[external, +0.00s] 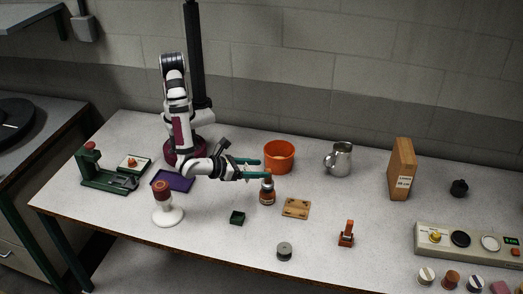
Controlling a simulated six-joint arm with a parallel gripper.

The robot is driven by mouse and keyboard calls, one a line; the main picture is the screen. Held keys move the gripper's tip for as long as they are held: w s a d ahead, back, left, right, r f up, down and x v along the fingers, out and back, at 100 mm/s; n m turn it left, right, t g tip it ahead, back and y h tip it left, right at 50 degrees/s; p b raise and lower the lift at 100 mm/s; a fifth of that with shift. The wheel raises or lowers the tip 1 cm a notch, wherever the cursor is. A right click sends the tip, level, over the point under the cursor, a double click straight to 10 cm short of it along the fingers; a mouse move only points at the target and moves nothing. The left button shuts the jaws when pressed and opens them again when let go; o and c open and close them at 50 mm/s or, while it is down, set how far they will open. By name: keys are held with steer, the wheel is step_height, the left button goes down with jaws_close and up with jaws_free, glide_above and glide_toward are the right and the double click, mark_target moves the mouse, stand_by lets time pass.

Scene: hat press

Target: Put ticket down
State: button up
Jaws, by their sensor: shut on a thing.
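My gripper (263,167) points right above the middle of the table, with its two green fingers level. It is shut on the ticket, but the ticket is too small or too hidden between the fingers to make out.
An orange bucket (279,158) stands behind the fingers. A purple tray (174,181), a green press (105,174) and a red-topped white stand (167,211) are left.

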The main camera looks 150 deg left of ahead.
steer(key=w+d+m+t+h, duration=0.2)
steer(key=w+d+m+t, duration=0.2)
steer(key=w+m+t, duration=0.15)
steer(key=m+t+h, duration=0.6)
steer(key=m, duration=0.1)
glide_above(235, 239)
step_height(235, 239, down, 4)
step_height(235, 239, down, 10)
steer(key=shift+w+r, duration=0.1)
steer(key=o, duration=1)
